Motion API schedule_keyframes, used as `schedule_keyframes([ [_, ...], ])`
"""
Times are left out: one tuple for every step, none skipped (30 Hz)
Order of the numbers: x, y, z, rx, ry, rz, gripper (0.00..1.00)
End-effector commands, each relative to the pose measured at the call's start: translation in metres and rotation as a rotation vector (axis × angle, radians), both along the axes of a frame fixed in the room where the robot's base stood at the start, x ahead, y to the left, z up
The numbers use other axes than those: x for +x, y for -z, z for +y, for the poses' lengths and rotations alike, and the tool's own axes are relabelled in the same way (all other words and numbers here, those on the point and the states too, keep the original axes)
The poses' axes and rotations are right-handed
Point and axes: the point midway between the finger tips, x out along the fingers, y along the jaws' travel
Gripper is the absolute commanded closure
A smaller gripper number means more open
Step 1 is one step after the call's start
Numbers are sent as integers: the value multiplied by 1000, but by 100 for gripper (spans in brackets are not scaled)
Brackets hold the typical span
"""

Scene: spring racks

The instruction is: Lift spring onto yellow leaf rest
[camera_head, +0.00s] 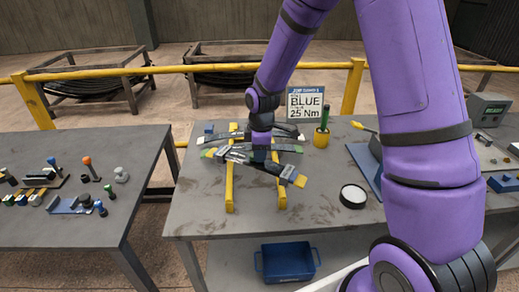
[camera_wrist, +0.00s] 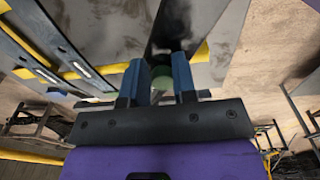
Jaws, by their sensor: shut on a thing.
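Two yellow bars of the leaf rest (camera_head: 229,187) stand on the middle table. Several dark, curved leaf springs lie across or above them. One spring (camera_head: 268,165) slants down to the right, with a yellow-orange end; another has a green left end. My gripper (camera_head: 262,152) is over the springs between the bars, and its fingers are mostly hidden there. In the wrist view my gripper (camera_wrist: 157,78) has two blue fingers shut on a dark spring (camera_wrist: 172,28), with a greenish patch between them. Which spring is held, and whether it touches the bars, I cannot tell.
A sign (camera_head: 306,104) reading "BLUE 25 Nm" and a yellow cup (camera_head: 321,139) with a green-handled tool stand behind. A round dish (camera_head: 353,196) lies to the right. A blue bin (camera_head: 288,262) is below. A left table (camera_head: 75,228) holds small parts. The front tabletop is clear.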

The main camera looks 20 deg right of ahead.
Motion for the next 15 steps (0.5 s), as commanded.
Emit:
schedule_keyframes([
  [1,1,0,1,0,-4,100],
  [1,2,0,1,0,-4,100],
  [1,3,0,1,0,-4,100],
  [1,4,0,1,0,-4,100],
  [1,5,0,1,0,-4,100],
  [1,7,0,1,0,-4,100],
  [1,8,0,1,0,-4,100],
  [1,9,0,0,0,-4,100],
  [1,11,0,0,0,-3,100],
  [1,12,0,0,0,-3,100],
  [1,13,0,0,0,-3,100],
  [1,14,0,0,0,-4,100],
  [1,15,0,0,0,-4,100],
  [1,15,0,0,0,-4,100],
  [1,16,0,0,0,-4,100],
])
